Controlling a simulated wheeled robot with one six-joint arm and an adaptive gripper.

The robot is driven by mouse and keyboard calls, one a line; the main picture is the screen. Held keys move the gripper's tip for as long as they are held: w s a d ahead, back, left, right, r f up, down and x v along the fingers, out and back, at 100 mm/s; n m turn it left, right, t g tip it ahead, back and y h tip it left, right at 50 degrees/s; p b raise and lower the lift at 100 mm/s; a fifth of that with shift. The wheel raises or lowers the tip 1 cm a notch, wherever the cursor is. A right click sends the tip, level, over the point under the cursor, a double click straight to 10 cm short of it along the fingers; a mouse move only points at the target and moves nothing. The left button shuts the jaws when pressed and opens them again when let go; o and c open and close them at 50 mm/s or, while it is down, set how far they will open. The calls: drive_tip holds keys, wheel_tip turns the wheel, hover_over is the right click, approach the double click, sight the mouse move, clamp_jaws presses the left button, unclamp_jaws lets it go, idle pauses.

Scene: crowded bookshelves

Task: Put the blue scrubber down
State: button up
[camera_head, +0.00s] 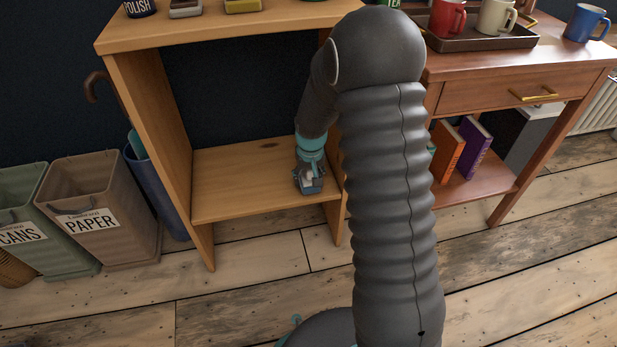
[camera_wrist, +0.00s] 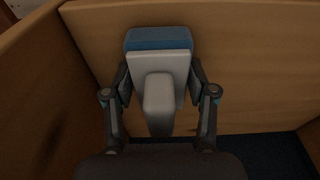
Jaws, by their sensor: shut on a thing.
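My gripper (camera_head: 308,178) reaches into the lower part of the wooden shelf unit, near its right side. In the wrist view my gripper (camera_wrist: 158,88) is shut on the blue scrubber (camera_wrist: 158,39), which has a blue pad, a light grey body and a grey handle toward me. One finger is on each side of the grey body. In the head view the scrubber is small and partly hidden by the gripper, just over the lower shelf board (camera_head: 235,180). I cannot tell whether it touches the board.
The lower board is bare left of my gripper. The unit's side panels stand close; its top (camera_head: 215,28) holds several items. Left are a blue umbrella bin (camera_head: 160,190) and the PAPER bin (camera_head: 100,210). Right is a desk (camera_head: 500,70) with a tray (camera_head: 470,42), mugs and books.

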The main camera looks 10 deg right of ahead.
drive_tip(key=o, duration=1.1)
drive_tip(key=shift+f, duration=0.1)
drive_tip(key=r, duration=0.3)
drive_tip(key=s+r+p, duration=0.1)
drive_tip(key=r, duration=0.6)
drive_tip(key=shift+s+r+p, duration=0.25)
drive_tip(key=shift+r+p, duration=0.05)
drive_tip(key=shift+r, duration=0.05)
drive_tip(key=shift+s+r, duration=0.25)
drive_tip(key=shift+r, duration=0.7)
drive_tip(key=s+r+t, duration=0.2)
drive_tip(key=s+r, duration=0.9)
drive_tip(key=r, duration=0.1)
drive_tip(key=shift+t, duration=0.9)
drive_tip(key=s+r, duration=0.1)
drive_tip(key=s, duration=0.4)
drive_tip(key=s+r, duration=0.1)
drive_tip(key=s, duration=0.5)
drive_tip(key=s+r, duration=0.2)
drive_tip(key=s, duration=0.4)
drive_tip(key=shift+s, duration=0.25)
